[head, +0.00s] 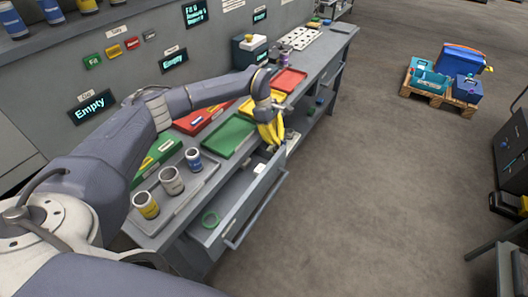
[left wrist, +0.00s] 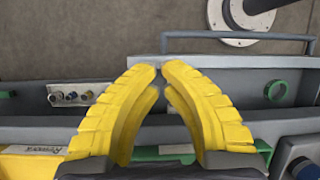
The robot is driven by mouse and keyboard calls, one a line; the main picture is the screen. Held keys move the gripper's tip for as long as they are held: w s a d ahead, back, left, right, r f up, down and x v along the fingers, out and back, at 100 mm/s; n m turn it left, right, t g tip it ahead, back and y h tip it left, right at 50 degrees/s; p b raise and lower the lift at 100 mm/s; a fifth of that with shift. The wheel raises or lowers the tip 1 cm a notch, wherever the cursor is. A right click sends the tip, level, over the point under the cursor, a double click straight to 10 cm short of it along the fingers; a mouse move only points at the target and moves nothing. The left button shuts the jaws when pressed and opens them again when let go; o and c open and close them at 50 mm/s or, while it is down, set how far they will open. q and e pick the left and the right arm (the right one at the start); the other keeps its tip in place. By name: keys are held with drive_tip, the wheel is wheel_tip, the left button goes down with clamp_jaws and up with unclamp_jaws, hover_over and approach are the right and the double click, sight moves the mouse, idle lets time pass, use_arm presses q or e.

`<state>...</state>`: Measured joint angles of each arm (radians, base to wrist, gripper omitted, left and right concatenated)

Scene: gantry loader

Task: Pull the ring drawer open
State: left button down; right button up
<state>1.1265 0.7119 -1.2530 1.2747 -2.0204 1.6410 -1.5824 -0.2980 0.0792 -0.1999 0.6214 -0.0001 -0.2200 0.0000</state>
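The drawer (head: 262,190) under the workbench stands pulled out, with a bar handle (head: 257,209) along its front. A green ring (head: 211,220) lies inside at its near end; the ring (left wrist: 276,90) also shows in the left wrist view, right of my fingers. My left gripper (head: 270,143) points down with yellow fingers over the drawer's far end. In the left wrist view, its fingertips (left wrist: 160,67) meet close to the drawer's front edge and the handle's (left wrist: 235,36) left end. I see nothing held between them; contact with the drawer is unclear. My right gripper is out of view.
On the bench stand several cans (head: 172,181) on a grey tray, a green tray (head: 229,136), and a red tray (head: 290,81). A compartment with small metal parts (left wrist: 70,96) lies left of my fingers. The floor (head: 370,180) beside the drawer is clear.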

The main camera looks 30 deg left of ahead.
use_arm(q)
drive_tip(key=a+r+m+y, duration=0.1)
drive_tip(key=a+r+y, duration=0.1)
drive_tip(key=a, duration=0.3)
drive_tip(key=x, duration=1)
drive_tip(key=shift+w+d+t, duration=0.2)
drive_tip(key=shift+t, duration=0.1)
drive_tip(key=s+d, duration=0.1)
drive_tip(key=d, duration=1.3)
drive_tip(key=shift+s+a+r, duration=0.1)
drive_tip(key=shift+r, duration=0.05)
